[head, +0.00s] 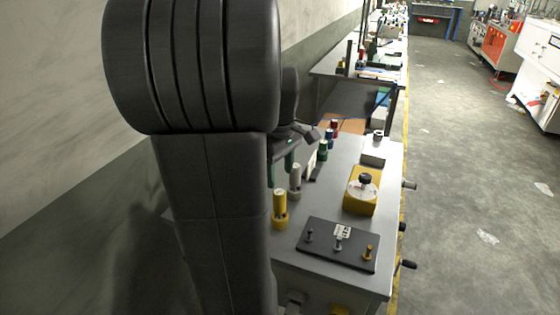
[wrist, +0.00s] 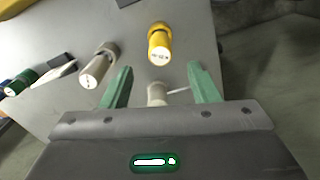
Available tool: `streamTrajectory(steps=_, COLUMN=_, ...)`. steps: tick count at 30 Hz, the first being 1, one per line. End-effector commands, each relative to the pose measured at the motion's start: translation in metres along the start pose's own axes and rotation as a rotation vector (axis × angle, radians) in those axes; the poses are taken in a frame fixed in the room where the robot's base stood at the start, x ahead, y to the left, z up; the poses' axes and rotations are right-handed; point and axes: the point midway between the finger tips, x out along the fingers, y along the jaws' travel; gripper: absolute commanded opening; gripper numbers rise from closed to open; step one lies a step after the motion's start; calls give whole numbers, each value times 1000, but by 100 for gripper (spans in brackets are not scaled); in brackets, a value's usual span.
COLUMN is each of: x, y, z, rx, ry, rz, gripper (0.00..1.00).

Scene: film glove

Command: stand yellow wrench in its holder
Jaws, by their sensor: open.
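The yellow wrench looks to be the yellow cylinder with a pale round end (head: 280,208), standing upright on the grey bench top near its left edge. In the wrist view the yellow wrench (wrist: 160,45) is beyond my fingertips, near the top middle, apart from them. My gripper (head: 281,168) is open, its green fingers pointing down, partly hidden behind my arm. In the wrist view my gripper (wrist: 160,85) has a small beige round piece (wrist: 157,94) showing between its fingers; I cannot tell its height. I cannot tell which piece is the wrench's holder.
A grey cylinder (head: 295,180) stands beside the yellow one. Green, blue and red cylinders (head: 327,142) stand farther back. A dark plate with three short posts (head: 330,258) lies at the front, and a yellow box with a black knob (head: 361,190) at the right. Bare bench lies between them.

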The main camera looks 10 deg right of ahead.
Motion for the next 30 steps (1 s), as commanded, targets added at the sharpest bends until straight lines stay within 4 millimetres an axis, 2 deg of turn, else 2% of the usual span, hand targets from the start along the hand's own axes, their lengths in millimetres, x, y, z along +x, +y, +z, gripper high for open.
streamTrajectory(steps=3, x=-17, y=1, z=0, rx=0, ry=2, rz=2, gripper=55)
streamTrajectory(steps=6, x=-25, y=0, z=0, rx=0, ry=0, rz=0, gripper=55)
streamTrajectory(steps=19, x=-28, y=0, z=0, rx=0, ry=-1, rz=-1, gripper=55)
streamTrajectory(steps=25, x=-12, y=0, z=0, rx=0, ry=-3, rz=-3, gripper=55)
streamTrajectory(steps=30, x=19, y=-1, z=0, rx=0, ry=-4, rz=-5, gripper=55)
